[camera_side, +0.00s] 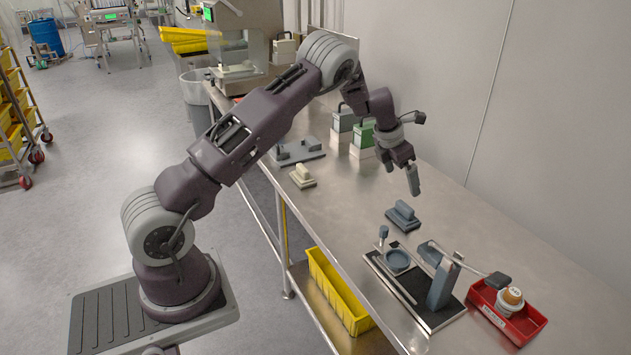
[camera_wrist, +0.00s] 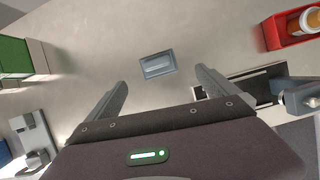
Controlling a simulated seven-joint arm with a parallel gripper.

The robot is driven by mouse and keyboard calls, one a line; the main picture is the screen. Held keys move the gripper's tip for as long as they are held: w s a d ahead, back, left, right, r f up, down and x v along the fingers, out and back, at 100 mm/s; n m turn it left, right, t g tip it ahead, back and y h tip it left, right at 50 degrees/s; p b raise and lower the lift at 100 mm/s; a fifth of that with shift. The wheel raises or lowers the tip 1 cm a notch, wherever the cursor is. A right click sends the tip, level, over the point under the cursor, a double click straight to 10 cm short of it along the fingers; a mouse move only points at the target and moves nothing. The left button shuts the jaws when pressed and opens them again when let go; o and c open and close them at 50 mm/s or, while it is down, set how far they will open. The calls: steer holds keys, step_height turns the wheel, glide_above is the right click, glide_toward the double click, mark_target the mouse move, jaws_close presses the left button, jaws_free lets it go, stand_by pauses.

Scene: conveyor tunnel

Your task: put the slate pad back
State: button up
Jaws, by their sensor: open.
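The slate pad (camera_side: 403,217), a dark blue-grey block with a raised grip on a flat base, lies on the steel table. It also shows in the wrist view (camera_wrist: 157,65), just beyond and between my fingertips. My gripper (camera_side: 402,178) is open and empty, above the table and a little behind the pad in the side view. The two fingers are spread apart in the wrist view (camera_wrist: 160,82) and do not touch the pad. A slate-coloured holder (camera_side: 298,151) with raised blocks sits farther back on the table; whether it is the pad's place I cannot tell.
A cream pad (camera_side: 303,177) lies near the holder. Green (camera_side: 362,135) and grey (camera_side: 344,119) boxes stand by the wall. A dark tray with upright fixtures (camera_side: 440,284) and a red bin (camera_side: 507,311) holding a jar stand at the front. Bare table surrounds the slate pad.

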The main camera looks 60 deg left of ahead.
steer(key=s+d+r+m+h, duration=0.1)
steer(key=s+d+r+m, duration=0.45)
steer(key=r, duration=0.35)
steer(key=s+d+r+m+h, duration=0.1)
steer(key=s+d+r+m, duration=0.5)
steer(key=r, duration=0.4)
steer(key=s+d+r+m, duration=0.3)
steer(key=s+m, duration=0.2)
steer(key=s, duration=0.2)
steer(key=s+d+r+m, duration=0.3)
steer(key=s+d+m, duration=0.1)
steer(key=s+m, duration=0.15)
steer(key=s+f+m+t+y, duration=0.1)
steer(key=s+f+m+y, duration=0.1)
steer(key=s+m, duration=1.1)
steer(key=s+f, duration=0.1)
steer(key=s, duration=0.5)
steer(key=shift+d+f, duration=0.2)
steer(key=shift+d, duration=0.1)
